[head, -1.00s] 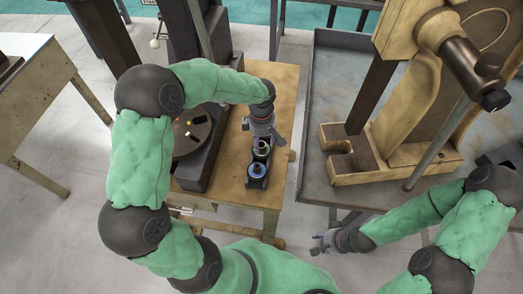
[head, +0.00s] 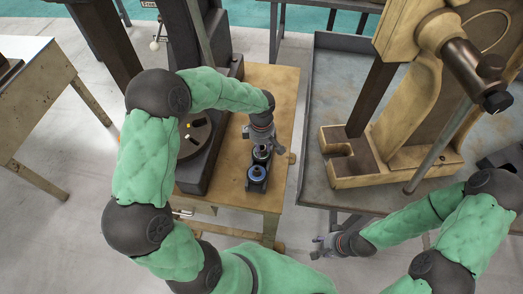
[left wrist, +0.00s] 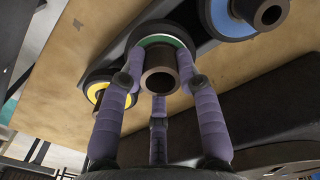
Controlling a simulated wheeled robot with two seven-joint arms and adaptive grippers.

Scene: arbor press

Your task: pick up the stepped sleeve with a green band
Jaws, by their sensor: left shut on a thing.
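The stepped sleeve with a green band (left wrist: 160,72) stands between the fingers of my left gripper (left wrist: 160,88), its bored end facing the wrist camera. My left gripper is shut on it. In the head view, my left gripper (head: 262,142) is over the dark holder (head: 264,186) on the wooden bench, and the sleeve is mostly hidden at the fingertips. I cannot tell whether the sleeve is clear of the holder. My right gripper (head: 326,245) is open and empty, low in front of the grey table.
A blue-banded sleeve (left wrist: 245,18) sits right beside the held one, and a yellow-banded part (left wrist: 98,93) is on the other side. A dark press base (head: 212,160) stands left on the wooden bench (head: 285,100). The grey table (head: 325,100) carries a large tan press (head: 400,150).

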